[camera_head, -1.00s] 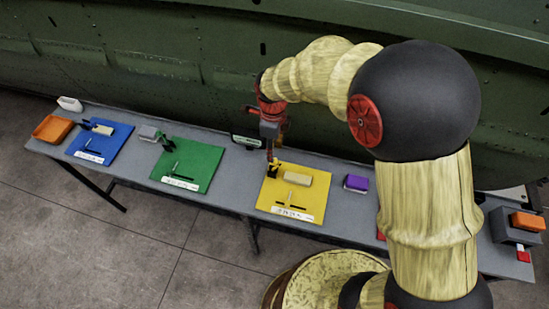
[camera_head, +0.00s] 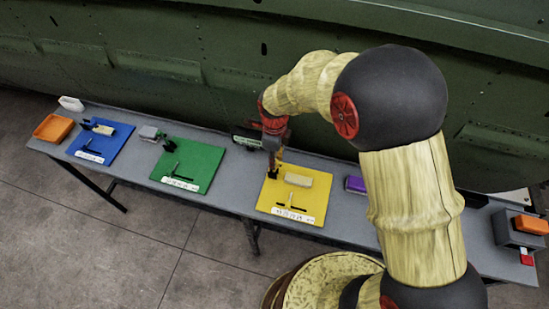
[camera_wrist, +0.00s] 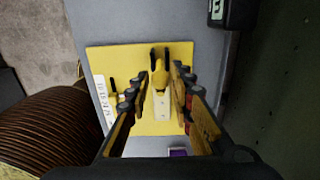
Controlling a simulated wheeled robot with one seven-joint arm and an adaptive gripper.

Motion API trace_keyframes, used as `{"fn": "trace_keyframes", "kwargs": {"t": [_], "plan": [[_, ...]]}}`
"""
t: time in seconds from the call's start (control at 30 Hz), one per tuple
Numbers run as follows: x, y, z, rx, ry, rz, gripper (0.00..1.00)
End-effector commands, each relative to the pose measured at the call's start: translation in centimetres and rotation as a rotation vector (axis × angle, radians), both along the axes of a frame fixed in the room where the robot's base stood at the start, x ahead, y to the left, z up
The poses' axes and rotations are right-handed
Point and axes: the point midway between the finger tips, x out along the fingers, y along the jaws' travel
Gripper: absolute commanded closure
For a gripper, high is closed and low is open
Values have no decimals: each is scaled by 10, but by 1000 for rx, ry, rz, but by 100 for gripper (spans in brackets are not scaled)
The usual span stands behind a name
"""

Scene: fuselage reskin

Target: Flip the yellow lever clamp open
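The yellow board (camera_head: 318,212) lies on the grey table. At its back left stands the lever clamp (camera_head: 271,174), with dark upright parts, beside a pale yellow block (camera_head: 298,180). In the wrist view the clamp (camera_wrist: 160,56) shows a dark forked end and a yellow body, with the pale block (camera_wrist: 163,110) adjoining it. My gripper (camera_wrist: 161,70) is open, one finger on each side of the clamp, with nothing visibly held. In the head view my gripper (camera_head: 274,160) points down just above the clamp. Whether the fingers touch it I cannot tell.
A T-shaped handle (camera_head: 291,203) stands near the board's front label. A green board (camera_head: 200,165) and a blue board (camera_head: 103,143) with similar fixtures lie to the left. A purple block (camera_head: 355,184) is at right. A dark green case (camera_head: 244,136) sits behind; the green fuselage wall rises beyond.

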Motion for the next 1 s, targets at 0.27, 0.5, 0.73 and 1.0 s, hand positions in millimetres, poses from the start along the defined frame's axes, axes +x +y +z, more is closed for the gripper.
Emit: {"fn": "trace_keyframes", "kwargs": {"t": [0.27, 0.5, 0.73, 1.0], "plan": [[0, 0, 0, 0, 0, 0, 95], [0, 0, 0, 0, -1, 0, 100], [0, 0, 0, 1, -1, 0, 100], [1, 2, 0, -9, 4, 3, 100]]}}
